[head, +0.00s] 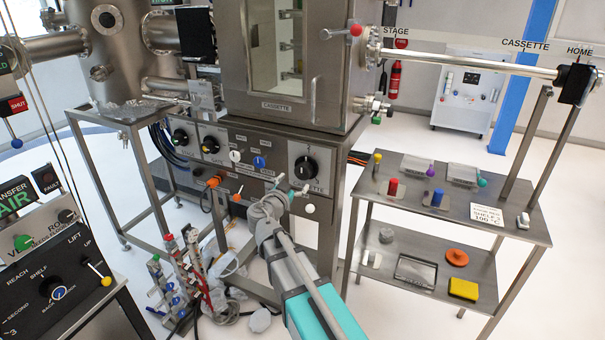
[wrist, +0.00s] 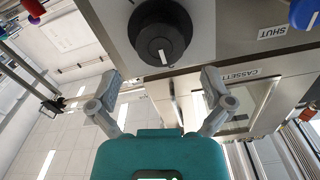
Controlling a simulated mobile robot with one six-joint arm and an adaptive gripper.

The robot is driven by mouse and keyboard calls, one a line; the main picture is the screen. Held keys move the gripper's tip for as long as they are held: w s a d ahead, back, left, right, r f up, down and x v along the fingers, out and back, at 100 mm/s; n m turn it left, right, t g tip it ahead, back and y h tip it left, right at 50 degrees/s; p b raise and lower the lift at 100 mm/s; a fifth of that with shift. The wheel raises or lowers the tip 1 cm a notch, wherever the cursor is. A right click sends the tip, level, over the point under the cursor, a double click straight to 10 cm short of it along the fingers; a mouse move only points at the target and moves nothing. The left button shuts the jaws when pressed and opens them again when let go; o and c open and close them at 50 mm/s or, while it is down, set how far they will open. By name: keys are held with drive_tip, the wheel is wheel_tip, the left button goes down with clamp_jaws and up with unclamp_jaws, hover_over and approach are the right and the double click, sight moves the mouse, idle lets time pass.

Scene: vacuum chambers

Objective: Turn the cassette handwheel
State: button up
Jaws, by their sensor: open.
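The cassette handwheel is a round black knob (head: 306,167) with a white pointer line. It sits on the right part of the steel front panel, beside a label partly reading "CASSETTE". In the wrist view the knob (wrist: 160,35) is large at the top centre, its pointer line towards the bottom of the picture. My gripper (head: 272,206) is in front of the panel, below and left of the knob in the head view. In the wrist view my gripper (wrist: 163,82) is open, its two fingers spread and nothing between them. The knob lies beyond the fingertips; contact is not visible.
An orange handle (head: 213,181), a blue knob (head: 259,162) and a white ball knob (head: 309,208) are close to my gripper. The cassette chamber (head: 285,108) stands above the panel. A two-shelf steel cart (head: 450,225) stands to the right. Hoses and small valves lie low left.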

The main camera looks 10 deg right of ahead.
sight(301, 173)
drive_tip(key=shift+x, duration=2.95)
drive_tip(key=c, duration=1)
